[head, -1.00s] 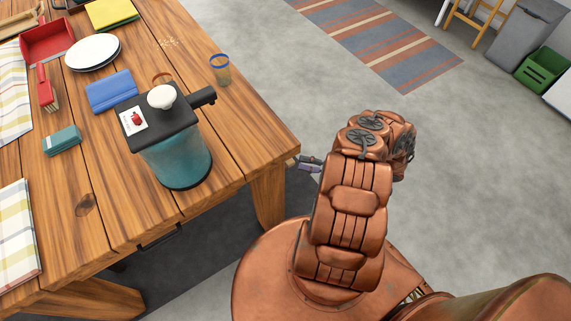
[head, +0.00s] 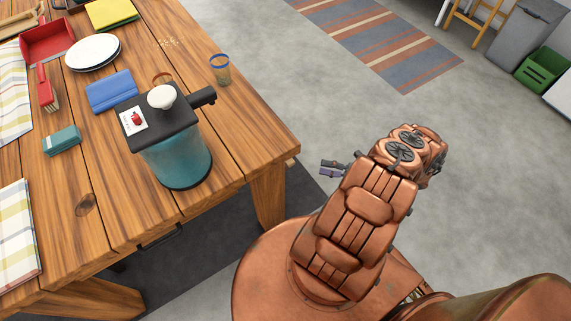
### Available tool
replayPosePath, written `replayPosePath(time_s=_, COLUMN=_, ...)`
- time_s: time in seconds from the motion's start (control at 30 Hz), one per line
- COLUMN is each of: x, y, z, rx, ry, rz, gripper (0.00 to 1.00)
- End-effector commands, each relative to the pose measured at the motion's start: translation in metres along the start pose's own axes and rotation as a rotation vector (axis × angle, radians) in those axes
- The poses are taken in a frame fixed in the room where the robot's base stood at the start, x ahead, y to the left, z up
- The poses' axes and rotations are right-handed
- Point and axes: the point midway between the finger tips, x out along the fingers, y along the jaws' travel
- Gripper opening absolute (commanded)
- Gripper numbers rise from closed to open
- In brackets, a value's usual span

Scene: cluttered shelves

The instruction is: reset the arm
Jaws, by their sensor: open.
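My arm is folded in front of my body, to the right of the wooden table (head: 225,150). My gripper (head: 328,168) shows only in part, as small dark fingers with a purple-grey piece to the left of the arm's upper links. It is open, and no object shows in it. It is off the table's right corner, over the grey floor and apart from the table. The rest of the gripper is hidden behind the arm.
A teal dispenser with a black top (head: 176,158) stands near the table's right edge, with a glass (head: 220,69) behind it. A blue cloth (head: 111,91), teal stack (head: 62,140) and white plates (head: 93,52) lie further left. Floor right of the table is clear to the striped rug (head: 385,45).

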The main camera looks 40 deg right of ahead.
Motion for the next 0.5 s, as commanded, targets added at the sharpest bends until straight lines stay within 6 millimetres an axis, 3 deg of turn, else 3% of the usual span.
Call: replayPosePath(time_s=0.5, x=-0.0054, y=0.0006, z=0.0012, rx=-0.001, ry=-0.001, rz=-0.003, gripper=0.49)
